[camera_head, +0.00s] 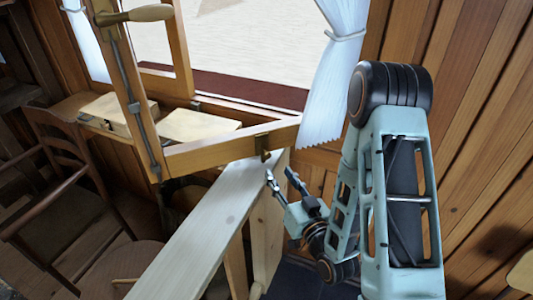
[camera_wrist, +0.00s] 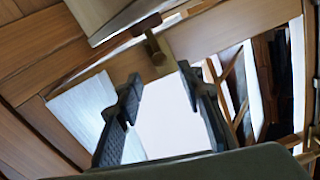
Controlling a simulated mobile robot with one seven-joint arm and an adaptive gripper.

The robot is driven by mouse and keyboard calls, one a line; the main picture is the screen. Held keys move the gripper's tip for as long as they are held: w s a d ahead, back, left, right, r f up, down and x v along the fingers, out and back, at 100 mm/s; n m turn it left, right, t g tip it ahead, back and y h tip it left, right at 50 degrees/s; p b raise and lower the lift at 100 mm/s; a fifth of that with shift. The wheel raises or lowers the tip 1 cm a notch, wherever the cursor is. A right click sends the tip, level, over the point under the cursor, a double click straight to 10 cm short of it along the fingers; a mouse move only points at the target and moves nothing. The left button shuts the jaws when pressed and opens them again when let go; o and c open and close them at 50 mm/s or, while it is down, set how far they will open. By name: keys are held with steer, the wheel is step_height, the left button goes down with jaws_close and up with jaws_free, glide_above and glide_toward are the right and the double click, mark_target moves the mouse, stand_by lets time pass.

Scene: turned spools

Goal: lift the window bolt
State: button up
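The brass window bolt (camera_head: 264,149) sits on the lower rail of the open wooden window sash (camera_head: 205,153), near its right end. In the wrist view, the bolt (camera_wrist: 156,48) shows as a short brass piece just beyond the fingertips, roughly between them. My gripper (camera_head: 280,177) is open and empty, below and slightly right of the bolt in the head view. Both dark fingers stand apart in the wrist view (camera_wrist: 160,90), with a visible gap to the bolt. I see no contact.
A pale wooden board (camera_head: 205,235) runs beneath the sash, close to my gripper. A white curtain (camera_head: 337,70) hangs at the right of the window, near my arm. Wooden chairs (camera_head: 70,175) stand at the left. Pale boxes (camera_head: 195,124) lie on the sill behind the sash.

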mark_target(268, 157)
steer(key=b+x, duration=0.1)
steer(key=x, duration=0.8)
steer(key=shift+w+a+b, duration=0.1)
steer(key=shift+b, duration=0.25)
steer(key=shift+w+a, duration=0.3)
steer(key=shift+w, duration=0.35)
jaws_close()
